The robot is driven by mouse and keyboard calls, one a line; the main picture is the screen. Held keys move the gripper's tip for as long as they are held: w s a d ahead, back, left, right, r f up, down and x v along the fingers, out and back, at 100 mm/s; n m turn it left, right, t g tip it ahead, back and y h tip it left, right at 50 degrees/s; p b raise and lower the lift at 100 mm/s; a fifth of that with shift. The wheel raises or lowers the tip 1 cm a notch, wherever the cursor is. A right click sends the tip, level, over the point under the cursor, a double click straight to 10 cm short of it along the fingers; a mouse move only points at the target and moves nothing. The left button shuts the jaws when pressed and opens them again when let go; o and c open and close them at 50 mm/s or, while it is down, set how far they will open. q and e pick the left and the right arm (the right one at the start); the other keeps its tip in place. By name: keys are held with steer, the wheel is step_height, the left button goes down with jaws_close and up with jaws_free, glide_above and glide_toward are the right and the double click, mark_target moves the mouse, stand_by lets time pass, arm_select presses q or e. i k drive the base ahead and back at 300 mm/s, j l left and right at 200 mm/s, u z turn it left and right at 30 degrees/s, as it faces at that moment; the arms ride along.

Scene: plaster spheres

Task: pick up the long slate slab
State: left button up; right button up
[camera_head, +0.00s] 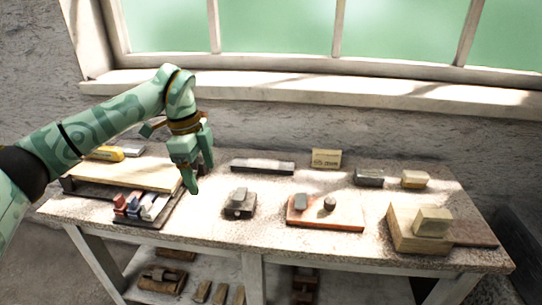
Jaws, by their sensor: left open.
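A long, thin dark grey slab (262,167), which looks like the long slate slab, lies flat on the worktable (275,215) towards the back, near its middle. Its long side runs left to right in the picture. My left gripper (200,176) is open and empty, with its fingers pointing down. It is to the left of the slab in the picture and apart from it. I cannot tell its exact height above the table. My right gripper is not in view.
A small dark block on a base (239,203) and an orange board with two small pieces (345,215) lie in front of the slab. A dark block (369,178), a sign-like block (326,158) and pale blocks (405,236) stand right. A wooden board (130,174) is left.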

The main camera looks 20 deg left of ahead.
mark_target(261, 165)
steer(key=i, duration=1)
